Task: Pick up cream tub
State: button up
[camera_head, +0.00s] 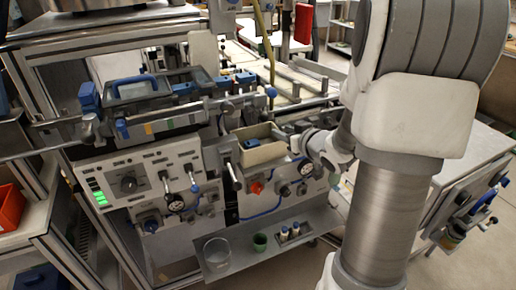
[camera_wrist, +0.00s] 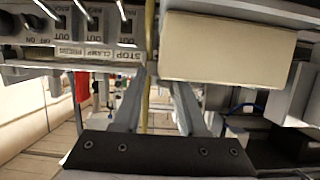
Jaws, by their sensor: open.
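The cream tub (camera_head: 264,154) is an open, box-shaped container on the front of the machine, in the middle of the head view. In the wrist view, a large plain cream face (camera_wrist: 228,52), which looks like the tub, fills the upper right. My gripper (camera_wrist: 160,82) is open, its two grey fingers apart with nothing held between them. The cream face lies above and right of the fingertips, and I cannot tell whether they touch it. In the head view my gripper (camera_head: 304,141) is close to the tub's right end, partly hidden by my wrist.
Levers and knobs stick out of the panel (camera_head: 130,184) left of the tub. A red bin (camera_head: 10,207) is far left.

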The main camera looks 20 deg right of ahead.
jog(key=x, duration=0.3)
jog(key=shift+w+f, duration=0.15)
jog(key=shift+c, duration=0.3)
grip_shut()
dwell(1.0)
